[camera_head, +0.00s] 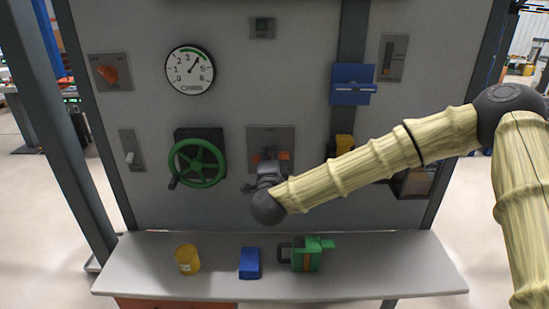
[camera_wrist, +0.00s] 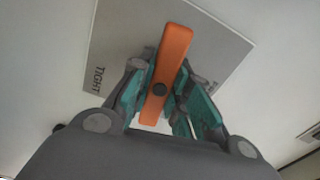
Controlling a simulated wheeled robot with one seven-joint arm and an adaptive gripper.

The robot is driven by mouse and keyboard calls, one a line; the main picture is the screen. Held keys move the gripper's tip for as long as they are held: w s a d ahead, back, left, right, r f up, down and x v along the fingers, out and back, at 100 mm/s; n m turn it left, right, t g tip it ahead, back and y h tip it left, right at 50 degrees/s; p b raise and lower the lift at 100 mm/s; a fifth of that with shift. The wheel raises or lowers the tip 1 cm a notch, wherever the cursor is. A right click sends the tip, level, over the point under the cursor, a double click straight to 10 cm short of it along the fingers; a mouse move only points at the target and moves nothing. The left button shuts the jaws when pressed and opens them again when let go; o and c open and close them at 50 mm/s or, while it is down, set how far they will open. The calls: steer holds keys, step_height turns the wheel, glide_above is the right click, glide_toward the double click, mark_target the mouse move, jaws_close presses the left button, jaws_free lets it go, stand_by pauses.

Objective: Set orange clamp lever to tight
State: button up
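The orange clamp lever (camera_wrist: 176,52) is a flat bar with a dark pivot in the middle, on a grey plate (camera_wrist: 221,48). In the wrist view it slants, upper end to the right. The word TIGHT (camera_wrist: 98,76) is on the plate's left side; a label on the right is mostly hidden. In the head view orange lever ends (camera_head: 285,155) show beside my gripper (camera_head: 268,168). My gripper's teal-padded fingers (camera_wrist: 160,90) straddle the lever, one on each side. They look open, with narrow gaps; contact at the tips is unclear.
The panel also holds a green handwheel (camera_head: 197,163), a gauge (camera_head: 190,70), an orange knob (camera_head: 109,71), a toggle lever (camera_head: 131,153) and a blue box (camera_head: 352,84). A yellow cup (camera_head: 187,259), a blue block (camera_head: 250,263) and a green item (camera_head: 306,255) stand on the shelf (camera_head: 400,272) below.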

steer(key=shift+f+m+b, duration=0.25)
steer(key=shift+m+b, duration=0.15)
steer(key=shift+b, duration=0.6)
jaws_close()
steer(key=shift+r+m+b, duration=0.1)
steer(key=shift+m+b, duration=0.4)
steer(key=shift+b, duration=0.35)
steer(key=shift+r, duration=0.1)
steer(key=o, duration=0.9)
jaws_free()
steer(key=shift+c, duration=0.2)
steer(key=shift+s, duration=0.1)
